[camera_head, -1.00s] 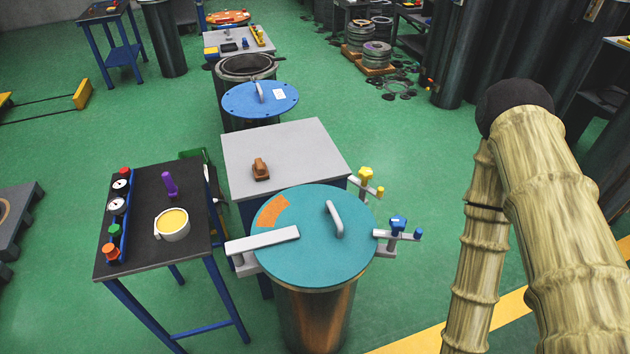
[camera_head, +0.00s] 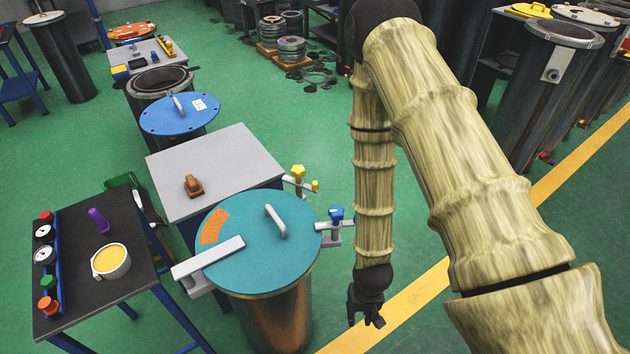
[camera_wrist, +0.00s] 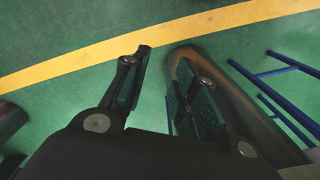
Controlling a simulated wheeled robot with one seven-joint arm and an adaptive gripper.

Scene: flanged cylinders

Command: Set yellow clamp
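The yellow clamp (camera_head: 298,174) has a star-shaped knob on a grey arm, with a small yellow knob (camera_head: 315,186) beside it. It sits at the back right of the cylinder with the teal lid (camera_head: 245,250). A blue clamp (camera_head: 337,215) sticks out at the lid's right side. My gripper (camera_head: 366,318) hangs low, right of the cylinder and below the blue clamp, well apart from the yellow clamp. In the wrist view its two fingers (camera_wrist: 165,85) are spread with nothing between them. The yellow clamp does not show in the wrist view.
A grey-topped table (camera_head: 215,165) stands behind the cylinder. A dark table (camera_head: 90,260) at left holds a cup of yellow stuff (camera_head: 111,262), a purple item and gauges. A blue-lidded cylinder (camera_head: 180,115) stands farther back. Green floor is clear around the yellow floor line (camera_head: 400,309).

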